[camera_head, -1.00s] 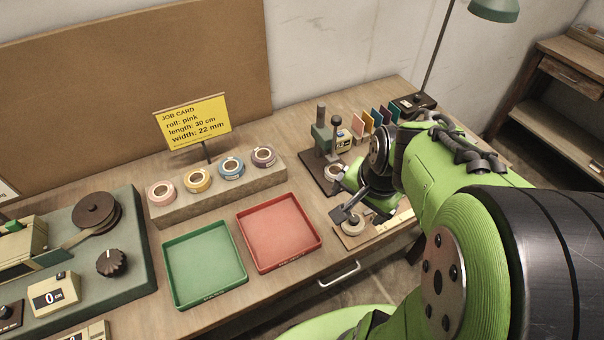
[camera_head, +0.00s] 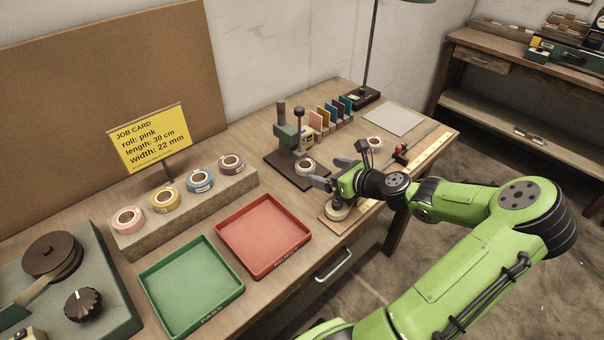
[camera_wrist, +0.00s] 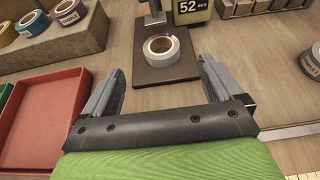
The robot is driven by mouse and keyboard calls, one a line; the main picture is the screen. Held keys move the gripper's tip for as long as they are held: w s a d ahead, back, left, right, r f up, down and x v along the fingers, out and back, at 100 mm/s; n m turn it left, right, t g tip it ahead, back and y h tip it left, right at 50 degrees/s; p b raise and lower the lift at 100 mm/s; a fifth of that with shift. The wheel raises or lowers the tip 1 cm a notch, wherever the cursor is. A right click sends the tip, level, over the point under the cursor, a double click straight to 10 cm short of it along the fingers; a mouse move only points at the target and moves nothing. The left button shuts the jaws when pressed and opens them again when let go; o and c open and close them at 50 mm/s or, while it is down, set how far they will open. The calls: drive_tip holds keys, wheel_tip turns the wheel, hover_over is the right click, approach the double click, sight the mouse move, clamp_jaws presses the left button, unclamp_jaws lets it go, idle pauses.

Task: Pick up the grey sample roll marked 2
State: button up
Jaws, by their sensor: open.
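My gripper (camera_head: 332,173) is open and empty, low over the bench, its fingers reaching toward the gauge stand. In the wrist view its two fingers (camera_wrist: 162,76) stand apart, short of a pale grey-white roll (camera_wrist: 161,47) on the stand's dark base. That roll also shows in the head view (camera_head: 304,167). A second pale roll (camera_head: 375,143) lies further right; a roll labelled SAMPLE (camera_wrist: 311,62) is cut by the wrist view's right edge. A third pale roll (camera_head: 337,211) sits below my gripper on a wooden board. I cannot read a 2 on any roll.
The gauge stand (camera_head: 287,136) rises behind its roll, with a display reading 52 (camera_wrist: 188,8). A red tray (camera_head: 264,236) and a green tray (camera_head: 191,286) lie left. Coloured rolls sit on a block (camera_head: 186,222). Colour swatches, a lamp and a grey sheet (camera_head: 393,119) stand behind.

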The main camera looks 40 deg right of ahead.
sight(299, 160)
drive_tip(key=b+x, duration=0.3)
drive_tip(key=x, duration=0.5)
drive_tip(key=shift+w+f, duration=0.25)
drive_tip(key=shift+w, duration=0.05)
drive_tip(key=c, duration=1.2)
drive_tip(key=shift+r, duration=0.1)
drive_tip(key=shift+r, duration=0.1)
drive_tip(key=shift+r+p, duration=0.35)
drive_tip(key=shift+s+d+r+p, duration=0.1)
drive_tip(key=shift+s+r+p, duration=0.2)
drive_tip(key=s+p, duration=0.1)
drive_tip(key=s, duration=0.2)
drive_tip(key=shift+s, duration=0.1)
drive_tip(key=shift+s+r+p, duration=0.25)
drive_tip(key=shift+r+p, duration=0.2)
drive_tip(key=shift+r, duration=0.2)
wheel_tip(299, 160, up, 12)
drive_tip(key=p, duration=0.5)
